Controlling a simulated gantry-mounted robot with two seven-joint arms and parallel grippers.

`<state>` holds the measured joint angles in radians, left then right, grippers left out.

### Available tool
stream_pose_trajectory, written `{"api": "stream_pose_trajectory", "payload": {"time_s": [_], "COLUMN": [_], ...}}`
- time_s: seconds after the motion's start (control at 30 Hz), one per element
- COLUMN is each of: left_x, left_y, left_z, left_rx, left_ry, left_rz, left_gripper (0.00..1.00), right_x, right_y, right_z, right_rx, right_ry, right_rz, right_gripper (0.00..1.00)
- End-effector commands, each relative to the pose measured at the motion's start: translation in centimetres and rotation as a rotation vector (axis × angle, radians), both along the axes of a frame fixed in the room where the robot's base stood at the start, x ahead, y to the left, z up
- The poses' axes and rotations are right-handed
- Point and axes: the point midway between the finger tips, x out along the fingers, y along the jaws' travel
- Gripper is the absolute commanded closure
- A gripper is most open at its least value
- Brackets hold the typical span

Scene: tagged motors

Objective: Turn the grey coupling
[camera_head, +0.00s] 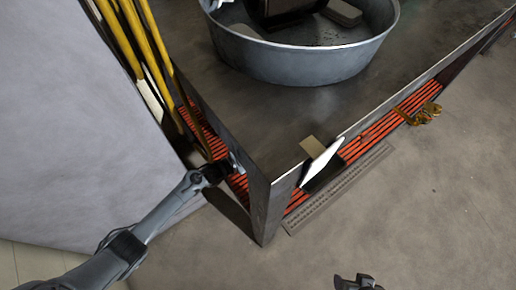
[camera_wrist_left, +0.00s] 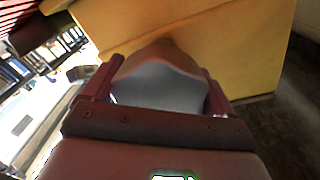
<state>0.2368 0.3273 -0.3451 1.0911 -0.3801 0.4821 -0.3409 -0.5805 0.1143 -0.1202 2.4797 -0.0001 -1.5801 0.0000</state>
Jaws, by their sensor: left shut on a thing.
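The grey coupling (camera_wrist_left: 160,86) fills the space between the two reddish-brown fingers of my left gripper (camera_wrist_left: 157,90) in the left wrist view. It has a rounded, brownish top and a smooth pale grey face. The fingers are shut on it from both sides. A yellow block (camera_wrist_left: 205,45) stands right behind it. In the head view my left gripper (camera_head: 217,171) is at the table's near left side, by the orange slats. The coupling cannot be made out clearly there. Only the dark tip of my right gripper (camera_head: 357,283) shows at the bottom edge, too little to tell its jaws.
A metal tub (camera_head: 300,62) holding dark parts stands on the dark table (camera_head: 235,105). A white tag (camera_head: 321,163) with tan and black pieces sits at the table's front edge. Yellow poles (camera_head: 143,45) stand at the left. The floor at the lower right is mostly clear.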

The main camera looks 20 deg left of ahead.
Motion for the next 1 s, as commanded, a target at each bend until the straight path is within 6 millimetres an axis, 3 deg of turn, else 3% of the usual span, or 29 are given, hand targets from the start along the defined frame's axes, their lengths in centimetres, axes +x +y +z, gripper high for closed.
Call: {"api": "stream_pose_trajectory", "payload": {"time_s": [1.0], "left_x": [0.0], "left_y": [0.0], "left_z": [0.1], "left_rx": [-0.805], "left_ry": [0.531], "left_rz": [0.0], "left_gripper": [0.44], "right_x": [0.0], "right_y": [-0.2], "right_z": [2.9], "right_rx": [-0.008], "right_ry": [0.0], "right_rz": [0.005], "right_gripper": [0.31]}}
